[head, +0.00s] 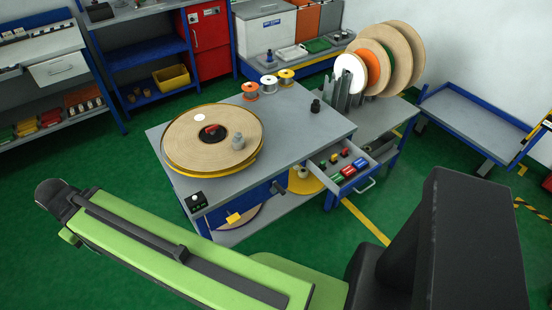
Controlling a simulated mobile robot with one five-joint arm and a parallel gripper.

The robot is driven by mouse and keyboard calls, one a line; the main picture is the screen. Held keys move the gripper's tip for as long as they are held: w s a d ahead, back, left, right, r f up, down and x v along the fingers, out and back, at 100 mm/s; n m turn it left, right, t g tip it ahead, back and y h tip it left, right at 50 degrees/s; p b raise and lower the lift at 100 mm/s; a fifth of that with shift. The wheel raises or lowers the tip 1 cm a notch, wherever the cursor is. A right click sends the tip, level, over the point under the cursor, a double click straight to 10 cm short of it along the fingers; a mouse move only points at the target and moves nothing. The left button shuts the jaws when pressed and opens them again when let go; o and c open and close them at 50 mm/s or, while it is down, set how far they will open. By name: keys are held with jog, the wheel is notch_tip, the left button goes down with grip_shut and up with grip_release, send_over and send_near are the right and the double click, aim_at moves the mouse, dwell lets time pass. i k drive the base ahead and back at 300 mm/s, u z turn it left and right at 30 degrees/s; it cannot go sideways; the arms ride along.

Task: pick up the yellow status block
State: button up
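My green and black arm crosses the foreground, nearer to me than the bench. I cannot make out gripper fingers on it, and nothing held shows.
A small black box (196,201) sits at the front left corner. Upright reels (401,50) stand at the back right. Green floor is open around the bench.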

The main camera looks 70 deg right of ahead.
aim_at(334, 160)
jog(key=u, duration=0.85)
jog(key=k, duration=2.35)
jog(key=z, duration=0.8)
jog(key=i, duration=1.05)
jog(key=u, duration=0.15)
